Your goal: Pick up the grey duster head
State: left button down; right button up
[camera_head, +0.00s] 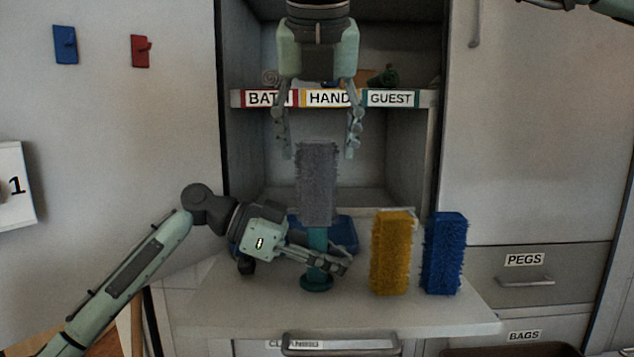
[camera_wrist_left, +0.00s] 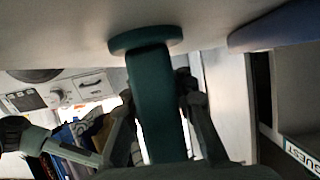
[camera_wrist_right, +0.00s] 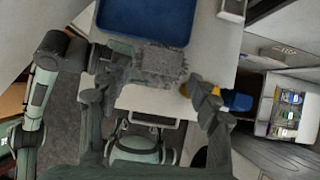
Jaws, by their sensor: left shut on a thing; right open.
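The grey duster head (camera_head: 317,183) is a bristly upright block on top of a teal handle (camera_head: 317,240) with a round base, standing on the counter. My left gripper (camera_head: 335,264) is shut on the teal handle below the head; the handle also fills the middle of the left wrist view (camera_wrist_left: 157,100). My right gripper (camera_head: 318,150) points down from above, open, its fingers apart on either side of the top of the grey head. In the right wrist view the grey head (camera_wrist_right: 162,62) shows between the open fingers.
A yellow duster head (camera_head: 391,253) and a blue duster head (camera_head: 443,254) stand upright to the right on the counter (camera_head: 240,310). A blue tray (camera_head: 345,233) lies behind the handle. A labelled shelf (camera_head: 420,99) is behind my right gripper.

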aim_at(317, 153)
jog(key=x, duration=0.4)
jog(key=shift+w, duration=0.35)
jog(key=shift+c, duration=0.2)
jog(key=c, duration=1.2)
jog(key=shift+r, duration=0.1)
notch_tip(317, 153, up, 18)
pick_arm(q)
jog(key=c, duration=1.2)
grip_release()
